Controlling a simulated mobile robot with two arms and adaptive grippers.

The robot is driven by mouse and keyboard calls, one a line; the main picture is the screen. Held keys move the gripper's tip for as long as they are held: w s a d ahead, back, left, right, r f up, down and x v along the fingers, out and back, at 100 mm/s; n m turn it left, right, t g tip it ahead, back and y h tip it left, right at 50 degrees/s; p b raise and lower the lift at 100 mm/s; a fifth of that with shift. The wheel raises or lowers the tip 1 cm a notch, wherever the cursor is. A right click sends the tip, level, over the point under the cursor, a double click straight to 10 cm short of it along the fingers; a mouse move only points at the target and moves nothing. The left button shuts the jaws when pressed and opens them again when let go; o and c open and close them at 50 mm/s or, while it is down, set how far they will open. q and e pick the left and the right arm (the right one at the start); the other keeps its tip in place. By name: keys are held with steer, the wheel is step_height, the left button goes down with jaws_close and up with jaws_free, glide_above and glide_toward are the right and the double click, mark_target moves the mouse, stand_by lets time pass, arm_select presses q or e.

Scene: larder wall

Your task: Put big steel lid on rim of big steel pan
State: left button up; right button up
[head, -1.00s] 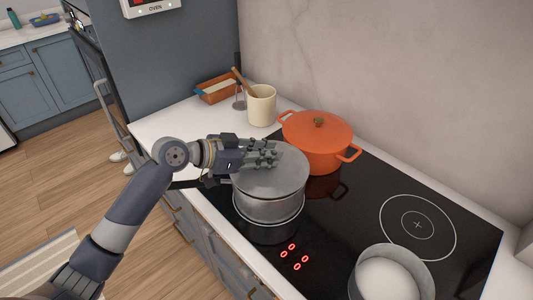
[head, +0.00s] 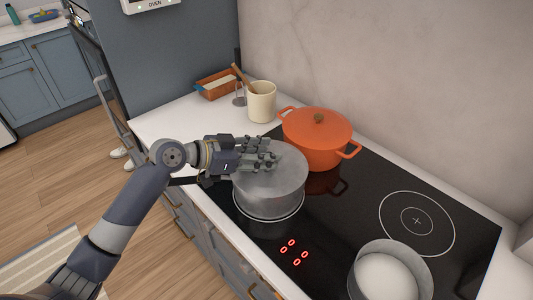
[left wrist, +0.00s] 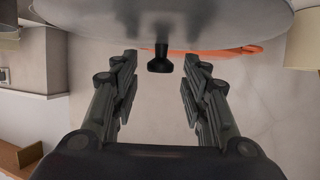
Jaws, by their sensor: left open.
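The big steel lid (head: 283,163) covers the top of the big steel pan (head: 270,198), which stands on the black hob in the head view. From here the lid looks level, and I see no gap between it and the pan's rim. My left gripper (head: 268,155) is over the lid's far left part. In the left wrist view, my left gripper (left wrist: 161,62) is open, with the lid's dark knob (left wrist: 160,62) between its fingertips and a gap on each side. The lid's underside and the pan's inside are hidden. My right gripper is not in view.
An orange pot (head: 318,140) stands close behind the pan. A smaller steel pot (head: 415,268) with white contents is at the front right. The hob's right middle is clear.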

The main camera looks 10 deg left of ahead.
arm_select(q)
steer(key=b+v, duration=0.3)
steer(key=v, duration=0.8)
steer(key=shift+a, duration=0.1)
